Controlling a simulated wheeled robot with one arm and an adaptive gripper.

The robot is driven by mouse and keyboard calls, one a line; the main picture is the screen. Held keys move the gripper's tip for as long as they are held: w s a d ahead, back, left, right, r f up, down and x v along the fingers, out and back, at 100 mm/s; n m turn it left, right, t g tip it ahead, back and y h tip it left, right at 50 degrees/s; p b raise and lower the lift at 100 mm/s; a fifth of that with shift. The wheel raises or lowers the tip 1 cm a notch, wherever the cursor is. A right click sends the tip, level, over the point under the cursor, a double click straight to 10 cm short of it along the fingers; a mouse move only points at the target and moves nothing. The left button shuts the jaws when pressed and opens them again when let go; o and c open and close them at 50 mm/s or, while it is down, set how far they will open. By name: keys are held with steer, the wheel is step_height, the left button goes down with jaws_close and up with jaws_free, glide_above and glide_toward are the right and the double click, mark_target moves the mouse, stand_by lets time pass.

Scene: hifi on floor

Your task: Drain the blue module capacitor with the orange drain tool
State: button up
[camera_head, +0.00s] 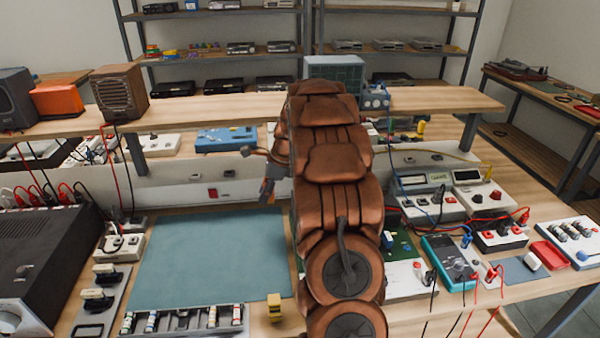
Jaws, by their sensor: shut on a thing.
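My gripper (265,172) shows beside the left edge of my brown arm, above the back edge of the teal mat. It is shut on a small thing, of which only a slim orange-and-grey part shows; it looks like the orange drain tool. My arm hides much of the gripper. A blue module (226,139) lies on the bench under the raised shelf, behind and left of the gripper and apart from it. Its capacitor is too small to make out.
The teal mat (205,258) is bare. A black power unit (45,265) with red leads stands at the left. A parts tray (185,320) and a yellow block (274,307) lie in front. Meters, including a teal multimeter (448,262), and leads crowd the right.

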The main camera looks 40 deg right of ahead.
steer(key=s+d+m, duration=0.1)
steer(key=s+d, duration=0.1)
steer(key=s+d+r+m+h+p, duration=0.1)
steer(key=s+d+m, duration=0.1)
steer(key=d, duration=0.1)
steer(key=s+d+m+t+p, duration=0.1)
steer(key=s+d+m, duration=0.1)
steer(key=d, duration=0.1)
steer(key=shift+s+d+r+h, duration=0.1)
steer(key=shift+d+r+h, duration=0.1)
steer(key=shift+h, duration=0.1)
steer(key=shift+f+b, duration=1.9)
steer(key=shift+f, duration=0.95)
steer(key=shift+a+f+p, duration=0.1)
steer(key=shift+f+p, duration=0.2)
steer(key=shift+f, duration=0.2)
steer(key=shift+f, duration=0.2)
stand_by(3.3)
